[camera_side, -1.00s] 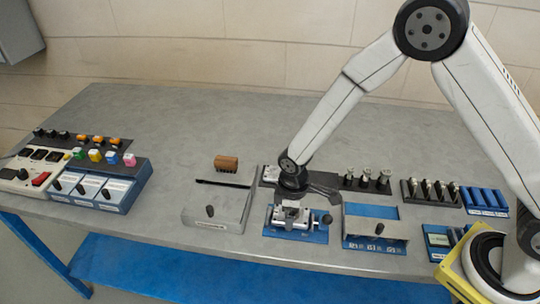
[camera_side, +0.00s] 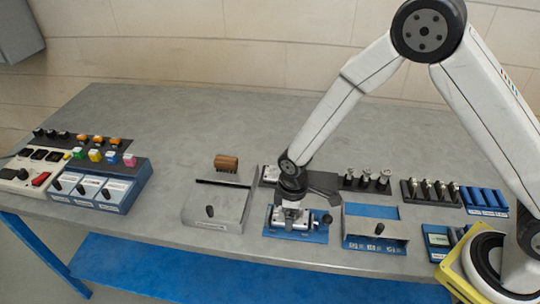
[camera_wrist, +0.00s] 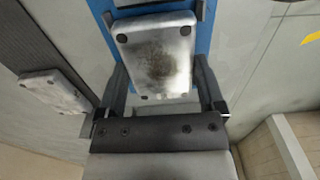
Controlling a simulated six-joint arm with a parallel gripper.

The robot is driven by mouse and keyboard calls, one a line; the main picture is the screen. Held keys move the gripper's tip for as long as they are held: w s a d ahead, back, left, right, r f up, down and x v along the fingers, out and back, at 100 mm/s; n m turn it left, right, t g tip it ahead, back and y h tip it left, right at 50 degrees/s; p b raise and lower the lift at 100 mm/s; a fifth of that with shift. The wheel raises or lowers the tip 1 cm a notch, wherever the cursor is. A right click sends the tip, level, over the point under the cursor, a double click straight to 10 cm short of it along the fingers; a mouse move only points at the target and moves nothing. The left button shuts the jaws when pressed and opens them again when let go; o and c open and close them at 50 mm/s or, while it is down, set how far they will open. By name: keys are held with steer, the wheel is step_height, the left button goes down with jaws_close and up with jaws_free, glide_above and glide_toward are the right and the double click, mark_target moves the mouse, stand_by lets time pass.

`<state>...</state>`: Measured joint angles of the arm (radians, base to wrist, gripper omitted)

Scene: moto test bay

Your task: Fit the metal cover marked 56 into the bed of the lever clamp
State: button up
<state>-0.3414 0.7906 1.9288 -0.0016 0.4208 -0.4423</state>
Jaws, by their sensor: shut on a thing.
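The metal cover (camera_wrist: 155,55) is a pale plate with dark corner spots and a brown smudge on its face; no number is readable. My gripper (camera_wrist: 161,72) is shut on it, one black finger along each long side. In the side view my gripper (camera_side: 292,205) points down at the lever clamp (camera_side: 312,236), a blue base with metal parts and a black-knobbed lever (camera_side: 327,219) at its right. The clamp's blue base (camera_wrist: 203,40) shows behind the cover in the wrist view. The cover is at the bed, but I cannot tell whether it is fully seated.
A second similar plate (camera_wrist: 55,91) lies apart at left in the wrist view. A blue-and-grey box (camera_side: 375,228) stands close right. The table's middle left is clear.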

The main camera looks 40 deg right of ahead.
stand_by(0.4)
steer(key=o, duration=1.1)
steer(key=shift+r, duration=0.1)
steer(key=shift+r, duration=3.4)
steer(key=shift+s+d+r, duration=0.1)
steer(key=shift+d+r, duration=0.2)
steer(key=shift+d, duration=0.05)
steer(key=s+d+r+m+t, duration=0.1)
steer(key=s+d+r+m, duration=0.2)
steer(key=s+d+m, duration=0.1)
steer(key=s+d+r+m+t, duration=0.1)
steer(key=s+d+r+m, duration=0.3)
steer(key=d, duration=0.5)
steer(key=s+m, duration=0.1)
steer(key=s, duration=0.1)
steer(key=shift+s+r+t, duration=0.15)
steer(key=shift+s+t, duration=0.15)
